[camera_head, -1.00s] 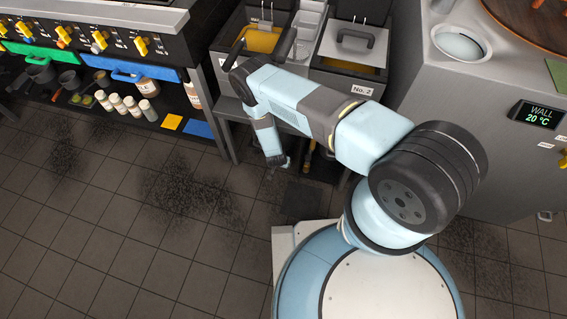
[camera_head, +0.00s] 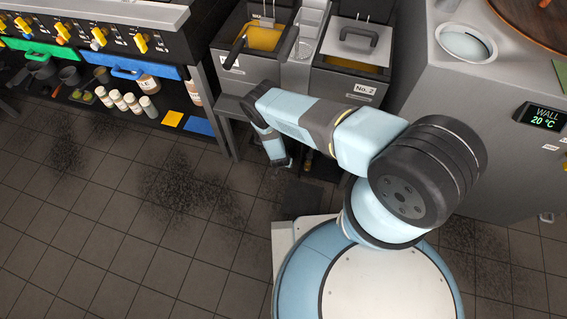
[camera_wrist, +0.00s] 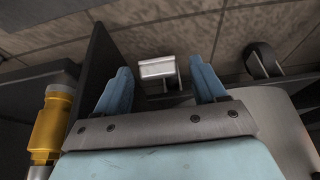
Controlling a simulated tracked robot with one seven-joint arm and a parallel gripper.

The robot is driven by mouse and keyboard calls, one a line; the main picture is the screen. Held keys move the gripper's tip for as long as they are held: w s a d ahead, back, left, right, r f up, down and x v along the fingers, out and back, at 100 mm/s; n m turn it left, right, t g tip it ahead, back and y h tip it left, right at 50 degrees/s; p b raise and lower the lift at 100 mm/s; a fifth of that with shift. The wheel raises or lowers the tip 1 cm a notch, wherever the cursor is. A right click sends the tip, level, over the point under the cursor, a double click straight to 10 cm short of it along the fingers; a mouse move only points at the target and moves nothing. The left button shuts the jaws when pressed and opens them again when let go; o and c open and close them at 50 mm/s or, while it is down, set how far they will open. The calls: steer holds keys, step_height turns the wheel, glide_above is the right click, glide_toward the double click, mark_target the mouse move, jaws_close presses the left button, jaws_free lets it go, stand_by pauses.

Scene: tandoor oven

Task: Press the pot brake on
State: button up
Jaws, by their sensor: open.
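In the wrist view, a small silver pedal-like plate (camera_wrist: 157,67) on a dark bracket lies low near the floor and may be the pot brake. My gripper (camera_wrist: 161,82) is open, with its two blue fingers apart on either side of the plate in the picture. Nothing is between the fingertips that I can see being held, and I cannot tell whether they touch the plate. In the head view my gripper (camera_head: 281,163) hangs low under the fryer counter. The plate is hidden there.
In the wrist view, a yellow cylinder (camera_wrist: 53,122) stands left behind a dark panel (camera_wrist: 95,72), and a black caster wheel (camera_wrist: 262,60) is at right. In the head view, the fryer (camera_head: 345,78) stands above my gripper, and the grey oven body (camera_head: 465,110) is right.

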jaws_close()
stand_by(0.6)
